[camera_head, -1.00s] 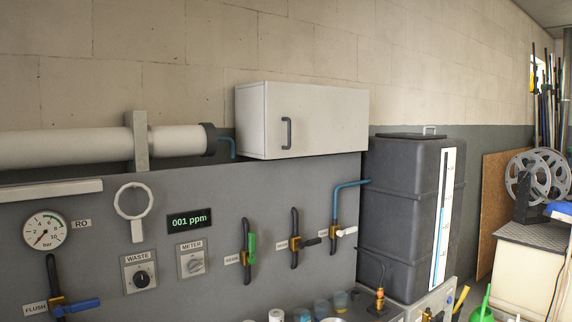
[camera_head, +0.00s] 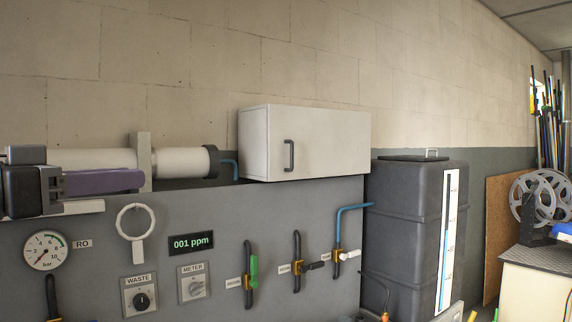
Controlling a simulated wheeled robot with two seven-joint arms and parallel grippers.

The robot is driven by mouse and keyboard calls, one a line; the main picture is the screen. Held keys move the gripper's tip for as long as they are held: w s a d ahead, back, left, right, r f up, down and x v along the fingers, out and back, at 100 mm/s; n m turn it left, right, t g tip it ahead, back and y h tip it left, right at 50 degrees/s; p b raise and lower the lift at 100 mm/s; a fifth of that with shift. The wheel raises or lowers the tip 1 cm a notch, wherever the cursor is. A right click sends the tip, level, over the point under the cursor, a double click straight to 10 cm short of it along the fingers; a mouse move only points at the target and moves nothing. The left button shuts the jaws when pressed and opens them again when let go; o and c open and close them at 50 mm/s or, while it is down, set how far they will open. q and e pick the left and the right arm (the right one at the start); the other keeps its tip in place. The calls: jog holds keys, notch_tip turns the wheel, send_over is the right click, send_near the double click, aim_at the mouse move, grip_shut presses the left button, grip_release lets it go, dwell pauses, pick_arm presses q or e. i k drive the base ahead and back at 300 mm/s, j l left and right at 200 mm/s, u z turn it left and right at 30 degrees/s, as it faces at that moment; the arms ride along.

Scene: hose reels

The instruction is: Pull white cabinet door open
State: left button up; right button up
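The white cabinet (camera_head: 340,150) is mounted high on the grey panel, against the block wall. Its front is flush, and the door looks shut. A dark vertical handle (camera_head: 289,155) sits on the left part of the front. My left gripper (camera_head: 138,181) comes in from the left edge, in front of the white cylinder, well left of the cabinet. It has a dark body and a purple finger side pointing right. It touches neither cabinet nor handle. The gap between its fingers cannot be made out. My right gripper is not in view.
A white cylinder (camera_head: 180,162) with a dark end cap and a blue pipe (camera_head: 229,166) lies left of the cabinet. A white ring (camera_head: 135,221) and valves stand out from the panel below. A dark tank (camera_head: 405,225) stands to the right. The space before the cabinet door looks clear.

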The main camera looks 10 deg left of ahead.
aim_at(304, 142)
jog(key=i+j+z, duration=0.1)
jog(key=i, duration=0.7)
jog(key=i+j, duration=0.15)
jog(key=i, duration=0.6)
jog(key=i+l, duration=0.4)
jog(key=i, duration=0.2)
jog(key=z, duration=0.05)
